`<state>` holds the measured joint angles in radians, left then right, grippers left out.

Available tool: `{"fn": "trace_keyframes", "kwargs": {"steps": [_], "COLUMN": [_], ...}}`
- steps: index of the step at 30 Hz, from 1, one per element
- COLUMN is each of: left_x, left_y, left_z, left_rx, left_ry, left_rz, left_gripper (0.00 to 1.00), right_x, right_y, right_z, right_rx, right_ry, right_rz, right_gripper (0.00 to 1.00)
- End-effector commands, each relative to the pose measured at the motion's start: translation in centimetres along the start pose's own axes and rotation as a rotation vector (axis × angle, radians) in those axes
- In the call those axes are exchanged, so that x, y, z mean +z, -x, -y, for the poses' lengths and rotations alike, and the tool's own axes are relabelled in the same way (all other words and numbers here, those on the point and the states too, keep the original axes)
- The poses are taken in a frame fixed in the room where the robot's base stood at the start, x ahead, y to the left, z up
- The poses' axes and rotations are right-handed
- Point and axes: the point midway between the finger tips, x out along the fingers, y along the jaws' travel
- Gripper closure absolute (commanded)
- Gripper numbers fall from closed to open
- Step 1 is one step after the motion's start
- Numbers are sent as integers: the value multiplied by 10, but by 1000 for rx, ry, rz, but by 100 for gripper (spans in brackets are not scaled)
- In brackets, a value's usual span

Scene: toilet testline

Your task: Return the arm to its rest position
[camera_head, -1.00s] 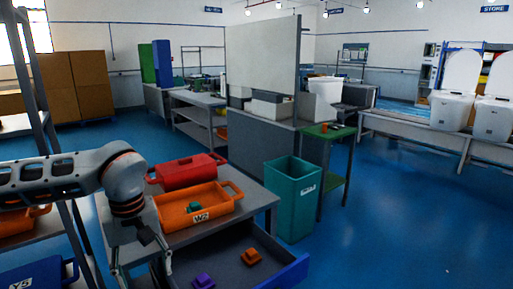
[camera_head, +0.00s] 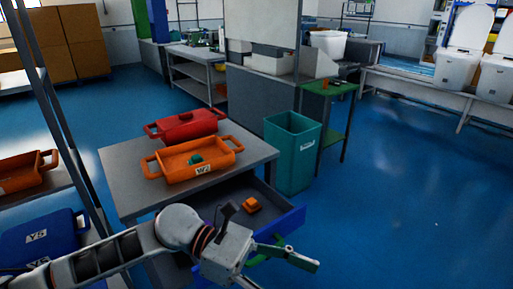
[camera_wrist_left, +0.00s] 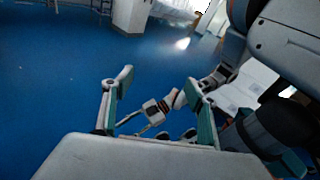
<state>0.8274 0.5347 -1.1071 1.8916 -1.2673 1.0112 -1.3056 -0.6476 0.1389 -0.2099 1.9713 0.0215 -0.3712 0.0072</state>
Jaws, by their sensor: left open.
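My left arm comes in from the lower left in the head view. Its gripper (camera_head: 280,272) is over the front of the open drawer, with its fingers apart. The left wrist view shows the same gripper (camera_wrist_left: 160,100) with its two green-padded fingers spread and nothing between them but floor and parts of my own body beyond. What looks like my right gripper (camera_wrist_left: 140,124) shows small and farther off there; its jaw state is unclear.
An orange bin (camera_head: 203,171) holding a teal part (camera_head: 195,159) and a red case (camera_head: 187,126) stand on the grey table. The blue-fronted drawer (camera_head: 286,225) holds an orange block (camera_head: 252,205). A teal waste bin (camera_head: 290,160) stands behind. Floor at right is clear.

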Motion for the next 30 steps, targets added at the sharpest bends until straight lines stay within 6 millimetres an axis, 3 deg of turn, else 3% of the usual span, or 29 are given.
{"fn": "trace_keyframes", "kwargs": {"steps": [3, 7, 11, 14, 17, 22, 26, 30], "left_x": [26, 44, 40, 18, -19, -116, -208, -299], "left_y": [-8, 5, 34, 62, 93, 143, 172, 188], "left_z": [-9, -30, -57, -78, -93, -97, -73, -26], "left_rx": [58, 120, 179, 222, 264, 335, 391, 450], "left_ry": [237, 513, 808, 1043, 1278, 1675, 1957, 2195], "left_rz": [247, 508, 768, 969, 1173, 1532, 1819, 2106], "left_gripper": [42, 42, 42, 42, 42, 42, 42, 42], "right_x": [-1, -1, -2, -2, -2, -3, -3, -3], "right_y": [0, 1, 1, 1, 1, 2, 2, 2], "right_z": [0, 0, 0, 1, 1, 1, 1, 1], "right_rx": [-1, -1, -2, -2, -2, -2, -3, -3], "right_ry": [-1, -1, -2, -2, -2, -3, -3, -3], "right_rz": [0, -1, -1, -1, -1, -1, 0, 0], "right_gripper": [60, 60, 60, 60, 60, 60, 60, 60]}}
